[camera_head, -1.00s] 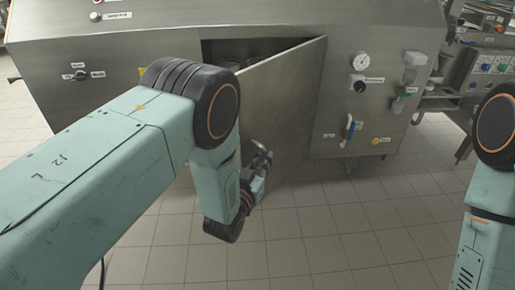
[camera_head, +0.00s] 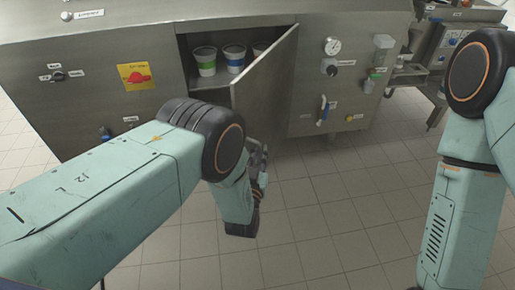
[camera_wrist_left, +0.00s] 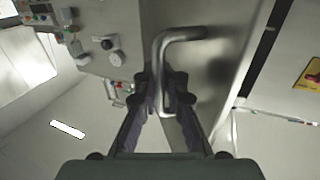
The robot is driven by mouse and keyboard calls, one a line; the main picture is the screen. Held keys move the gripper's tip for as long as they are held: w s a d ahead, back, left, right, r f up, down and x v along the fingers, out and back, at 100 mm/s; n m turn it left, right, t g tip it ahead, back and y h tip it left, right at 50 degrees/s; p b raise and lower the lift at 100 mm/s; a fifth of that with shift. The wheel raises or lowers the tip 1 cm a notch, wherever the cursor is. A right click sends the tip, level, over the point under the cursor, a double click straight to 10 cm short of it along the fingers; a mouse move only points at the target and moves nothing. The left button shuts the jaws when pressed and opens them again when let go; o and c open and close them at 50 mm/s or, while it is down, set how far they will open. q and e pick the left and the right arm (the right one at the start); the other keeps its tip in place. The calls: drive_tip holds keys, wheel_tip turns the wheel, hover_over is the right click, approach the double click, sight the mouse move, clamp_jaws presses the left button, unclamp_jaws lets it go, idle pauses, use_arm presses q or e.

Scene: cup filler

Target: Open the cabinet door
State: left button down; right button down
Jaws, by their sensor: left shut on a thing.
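The steel cabinet door (camera_head: 268,85) stands swung out from the cabinet (camera_head: 190,45), hinged on its right side in the head view. Its opening shows cups (camera_head: 234,58) on a shelf inside. In the left wrist view the door (camera_wrist_left: 215,65) carries a bent metal handle (camera_wrist_left: 161,62). My left gripper (camera_wrist_left: 163,92) is shut on this handle, with one finger on each side of it. My right gripper is out of view.
A yellow plate with a red switch (camera_head: 137,77) is on the left. Tiled floor (camera_head: 330,220) is clear in front.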

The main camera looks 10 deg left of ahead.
use_arm(q)
drive_tip(key=shift+s+f, duration=0.25)
drive_tip(key=shift+f, duration=0.05)
drive_tip(key=c, duration=1.8)
unclamp_jaws()
drive_tip(key=shift+c, duration=0.2)
drive_tip(key=shift+o, duration=0.6)
drive_tip(key=shift+r, duration=0.25)
drive_tip(key=shift+w, duration=0.15)
